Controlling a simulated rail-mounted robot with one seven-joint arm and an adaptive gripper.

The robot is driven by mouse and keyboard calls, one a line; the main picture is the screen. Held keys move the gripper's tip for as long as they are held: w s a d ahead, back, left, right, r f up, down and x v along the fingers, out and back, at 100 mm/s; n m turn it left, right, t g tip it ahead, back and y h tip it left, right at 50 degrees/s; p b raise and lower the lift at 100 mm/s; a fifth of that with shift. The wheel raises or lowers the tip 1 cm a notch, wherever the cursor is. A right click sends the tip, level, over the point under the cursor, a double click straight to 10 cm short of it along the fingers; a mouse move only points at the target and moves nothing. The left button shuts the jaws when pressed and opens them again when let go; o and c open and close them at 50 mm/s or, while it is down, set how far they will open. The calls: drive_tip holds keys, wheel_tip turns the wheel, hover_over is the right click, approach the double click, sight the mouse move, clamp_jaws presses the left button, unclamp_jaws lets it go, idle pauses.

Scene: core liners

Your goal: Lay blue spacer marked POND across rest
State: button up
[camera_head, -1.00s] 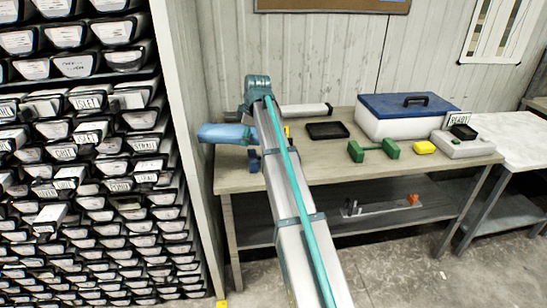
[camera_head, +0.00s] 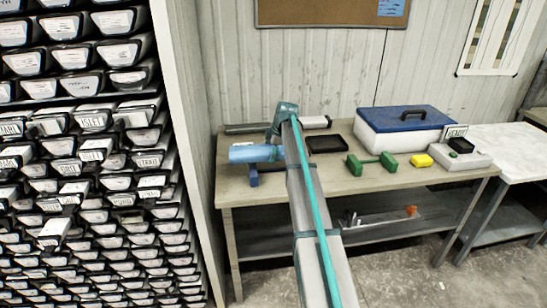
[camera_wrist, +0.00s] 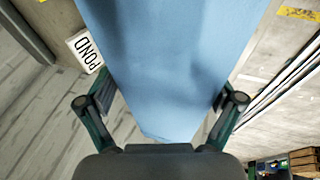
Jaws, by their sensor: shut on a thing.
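The light blue spacer (camera_head: 255,153) is at the end of my arm, over the left part of the workbench. In the wrist view the blue spacer (camera_wrist: 165,50) fills the middle between the fingers of my gripper (camera_wrist: 165,97), which is shut on it. A white plate marked POND (camera_wrist: 86,50) shows beside the spacer's left edge; I cannot tell whether it is attached. A dark blue support (camera_head: 253,177), apparently the rest, stands on the bench just under the spacer in the head view. Whether they touch is unclear. My arm hides part of this area.
A rack of labelled liners (camera_head: 85,160) stands left. A white tube end (camera_head: 315,122) lies behind.

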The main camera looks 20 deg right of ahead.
drive_tip(key=shift+w+d+f+p, duration=0.15)
drive_tip(key=shift+d+f+p, duration=0.05)
drive_tip(key=shift+d+f, duration=0.25)
drive_tip(key=shift+w+d+f+p, duration=0.15)
drive_tip(key=shift+d+f, duration=0.2)
drive_tip(key=shift+f, duration=0.15)
wheel_tip(320, 180, down, 3)
drive_tip(key=shift+r+p, duration=0.15)
drive_tip(key=shift+p, duration=0.75)
drive_tip(key=shift+f, duration=0.25)
drive_tip(key=shift+f, duration=0.2)
drive_tip(key=o, duration=1.1)
drive_tip(key=shift+r, duration=0.15)
